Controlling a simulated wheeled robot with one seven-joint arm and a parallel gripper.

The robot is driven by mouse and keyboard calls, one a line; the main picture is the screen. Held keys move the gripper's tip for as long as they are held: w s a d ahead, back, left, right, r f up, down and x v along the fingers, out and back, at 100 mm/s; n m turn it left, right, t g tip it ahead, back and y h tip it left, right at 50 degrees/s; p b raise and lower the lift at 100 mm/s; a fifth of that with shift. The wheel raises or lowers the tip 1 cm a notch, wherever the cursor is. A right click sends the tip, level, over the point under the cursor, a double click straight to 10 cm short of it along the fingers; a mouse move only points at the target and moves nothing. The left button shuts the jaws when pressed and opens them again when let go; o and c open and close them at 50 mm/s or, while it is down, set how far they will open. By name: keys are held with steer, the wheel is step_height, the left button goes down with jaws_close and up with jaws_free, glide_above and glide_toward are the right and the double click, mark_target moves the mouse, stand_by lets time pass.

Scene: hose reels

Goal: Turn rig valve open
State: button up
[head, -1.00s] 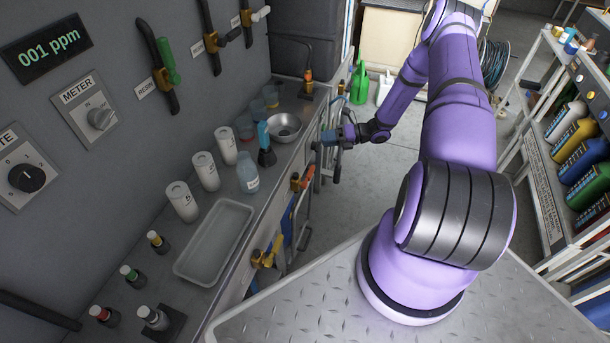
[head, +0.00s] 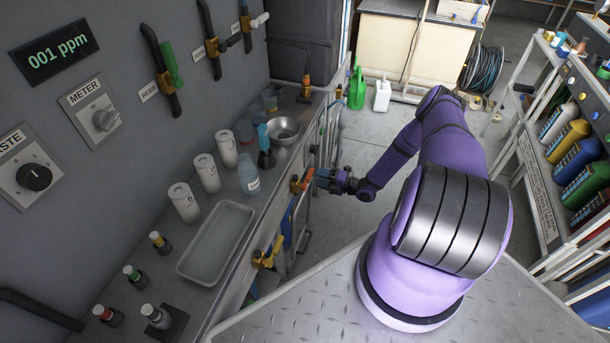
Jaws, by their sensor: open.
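My gripper (head: 320,178) is open at the front edge of the bench, pointing left. It is just right of a valve with a red-orange handle (head: 307,177) and a brass body. Whether the fingers touch or straddle the handle is too small to tell. A valve with a yellow handle (head: 268,256) sits nearer on the same edge. Another orange-handled valve (head: 306,84) stands at the bench's far end. No label that reads "rig" is legible, so I cannot tell which valve bears that name.
The bench (head: 105,270) holds bottles, white canisters, a bowl (head: 284,131) and a tray (head: 202,266). Wall valves include a green-handled one (head: 169,65) by a "RESIN" label. A shelf of bottles (head: 547,157) stands right.

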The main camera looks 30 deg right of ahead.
steer(key=x, duration=0.6)
steer(key=shift+w+a, duration=0.2)
steer(key=shift+w, duration=0.05)
steer(key=shift+c, duration=0.5)
jaws_close()
